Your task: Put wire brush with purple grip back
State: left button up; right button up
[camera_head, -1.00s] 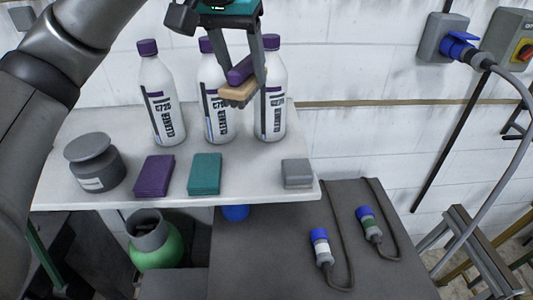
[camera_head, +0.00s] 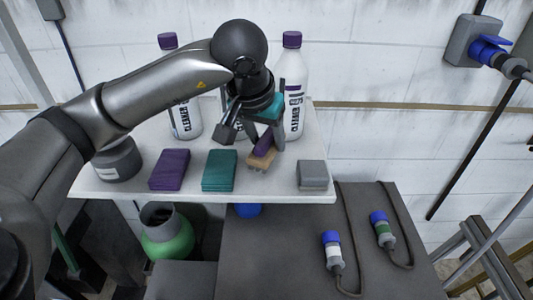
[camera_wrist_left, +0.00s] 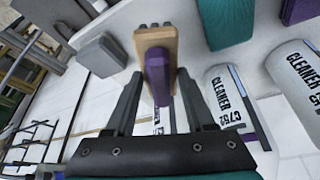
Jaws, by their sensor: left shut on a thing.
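The wire brush with purple grip (camera_head: 261,159) has a wooden block and dark bristles pointing down. My left gripper (camera_head: 265,144) is shut on its purple grip and holds it low over the white shelf (camera_head: 240,197), between the teal pad and the grey block. I cannot tell whether the bristles touch the shelf. In the left wrist view the brush (camera_wrist_left: 156,45) sits between the two fingers of my left gripper (camera_wrist_left: 157,88). My right gripper is not in view.
A purple pad (camera_head: 169,170), a teal pad (camera_head: 219,171) and a grey block (camera_head: 312,175) lie along the shelf's front. Cleaner bottles (camera_head: 293,90) stand behind, one mostly hidden by my arm. A dark grey jar (camera_head: 117,160) stands at left. Blue-ended plugs (camera_head: 332,250) lie below right.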

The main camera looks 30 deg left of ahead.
aim_at(267, 155)
pick_arm(q)
jog(key=shift+f, duration=2.3)
jog(key=shift+f, duration=0.15)
jog(key=o, duration=1.3)
jog(key=shift+r, duration=0.25)
jog(key=v, duration=1.2)
jog(key=shift+d+f, duration=0.1)
